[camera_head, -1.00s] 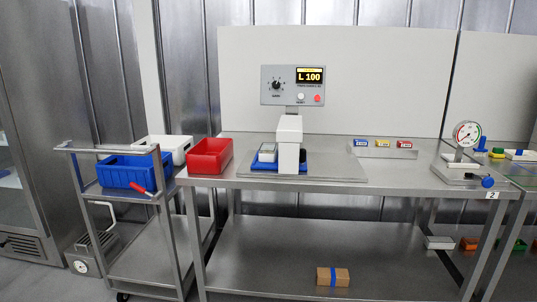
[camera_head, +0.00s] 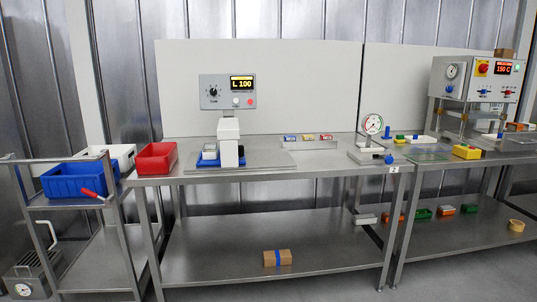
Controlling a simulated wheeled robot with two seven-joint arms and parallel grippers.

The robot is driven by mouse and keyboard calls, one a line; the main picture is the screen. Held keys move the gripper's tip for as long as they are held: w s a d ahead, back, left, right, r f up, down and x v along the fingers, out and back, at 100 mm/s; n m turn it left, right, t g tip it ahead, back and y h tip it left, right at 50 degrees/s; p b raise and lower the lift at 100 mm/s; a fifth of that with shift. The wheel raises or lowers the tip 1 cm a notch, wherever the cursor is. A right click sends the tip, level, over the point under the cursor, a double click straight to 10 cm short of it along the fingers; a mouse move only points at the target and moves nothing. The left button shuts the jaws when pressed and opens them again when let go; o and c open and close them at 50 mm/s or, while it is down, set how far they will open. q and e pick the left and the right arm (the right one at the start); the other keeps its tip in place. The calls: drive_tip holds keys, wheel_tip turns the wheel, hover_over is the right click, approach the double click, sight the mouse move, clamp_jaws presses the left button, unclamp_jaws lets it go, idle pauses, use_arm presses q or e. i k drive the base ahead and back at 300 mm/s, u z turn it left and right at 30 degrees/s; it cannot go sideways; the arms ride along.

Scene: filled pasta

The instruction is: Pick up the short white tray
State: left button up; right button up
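A small, low white tray (camera_head: 366,218) sits on the lower shelf of the steel tables, near the right end of the left table, at the left of a row of small coloured trays. A larger white bin (camera_head: 122,153) stands on the cart at the left, partly hidden behind a blue bin. A flat white piece (camera_head: 423,139) with coloured parts lies on the right table; I cannot tell if it is a tray. Neither of my grippers is in view.
The cart (camera_head: 88,206) holds a blue bin (camera_head: 78,182). A red bin (camera_head: 156,158), a press with an L 100 display (camera_head: 242,83) and a dial gauge (camera_head: 372,125) stand on the left table (camera_head: 320,162). A cardboard box (camera_head: 277,258) lies on the lower shelf. Floor shows in front.

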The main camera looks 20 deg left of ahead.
sight(210, 151)
drive_tip(key=i, duration=1.75)
drive_tip(key=u, duration=1.5)
drive_tip(key=i, duration=1.25)
drive_tip(key=u, duration=1.1)
